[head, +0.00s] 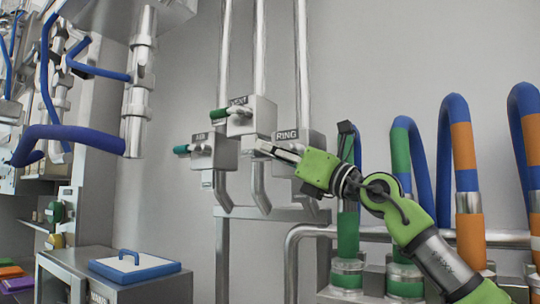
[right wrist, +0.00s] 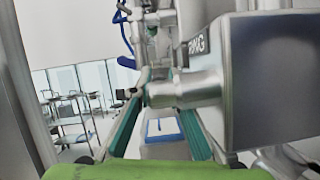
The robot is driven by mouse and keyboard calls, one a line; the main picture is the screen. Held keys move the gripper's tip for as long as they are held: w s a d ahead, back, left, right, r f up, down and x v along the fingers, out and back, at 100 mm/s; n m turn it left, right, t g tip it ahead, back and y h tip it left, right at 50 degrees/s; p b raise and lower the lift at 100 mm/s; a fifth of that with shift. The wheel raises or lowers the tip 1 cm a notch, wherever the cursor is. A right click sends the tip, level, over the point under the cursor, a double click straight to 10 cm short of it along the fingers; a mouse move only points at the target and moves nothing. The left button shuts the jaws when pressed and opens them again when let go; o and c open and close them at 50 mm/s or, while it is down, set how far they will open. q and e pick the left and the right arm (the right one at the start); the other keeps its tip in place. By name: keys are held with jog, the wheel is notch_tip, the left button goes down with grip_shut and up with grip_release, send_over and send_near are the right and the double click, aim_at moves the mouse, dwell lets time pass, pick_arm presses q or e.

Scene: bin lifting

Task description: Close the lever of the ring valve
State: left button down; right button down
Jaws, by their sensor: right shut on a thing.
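The ring valve is a grey metal box (head: 315,143) on a vertical pipe, labelled RING, at the centre of the head view. In the right wrist view its box (right wrist: 280,80) fills the right side, with a round metal stem (right wrist: 187,90) reaching left. My right gripper (head: 265,149), on a green wrist, reaches in from the right in front of the box. Its fingers are shut on the ring valve's lever, which they mostly hide; the lever's exact angle cannot be told. My left gripper is not in view.
Two similar valve boxes (head: 252,117) (head: 215,150) with green-handled levers stand close by on the left. Blue, green and orange hoses (head: 465,165) stand at the right behind my arm. A blue-rimmed white tray lid (head: 135,266) lies on a cabinet at lower left.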

jog(key=c, duration=1.9)
grip_release()
jog(key=v, duration=1.2)
jog(key=shift+d+f, duration=0.1)
jog(key=shift+f, duration=0.05)
